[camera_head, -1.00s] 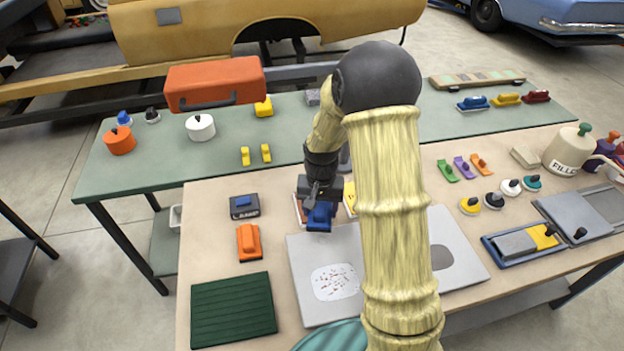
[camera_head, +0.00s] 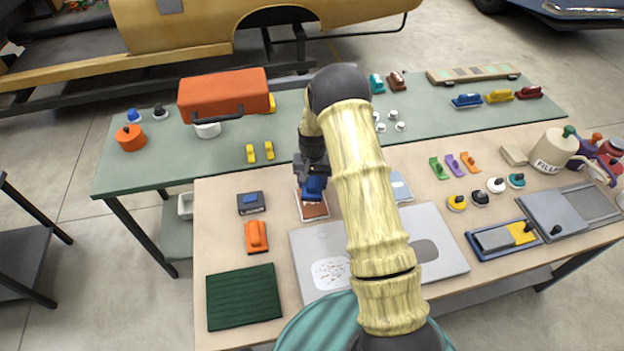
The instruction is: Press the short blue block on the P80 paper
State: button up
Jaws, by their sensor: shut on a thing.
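My gripper (camera_head: 312,171) is shut on the short blue block (camera_head: 313,188). It holds the block over the brown-red paper (camera_head: 313,211), at the front table's far side. The block hides part of this paper, and I cannot tell whether the two touch. A light blue-grey paper (camera_head: 399,187) lies to the right, partly behind my arm. No P80 marking can be read on either paper, and my arm hides the space between them.
A grey panel (camera_head: 308,250) with a speckled patch lies in front of the papers. A dark block (camera_head: 250,203), an orange block (camera_head: 256,237) and a green ribbed mat (camera_head: 243,297) are left. Sanding tools and a filler can (camera_head: 557,150) stand right.

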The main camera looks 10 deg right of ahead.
jog(key=shift+a+f, duration=0.1)
jog(key=shift+f+b, duration=1.6)
jog(key=shift+f, duration=1.25)
jog(key=shift+w, duration=0.1)
jog(key=shift+f+b, duration=0.5)
jog(key=shift+f, duration=0.1)
dwell(0.5)
jog(key=shift+r+p, duration=2)
jog(key=shift+r, duration=1.6)
jog(key=shift+f, duration=0.1)
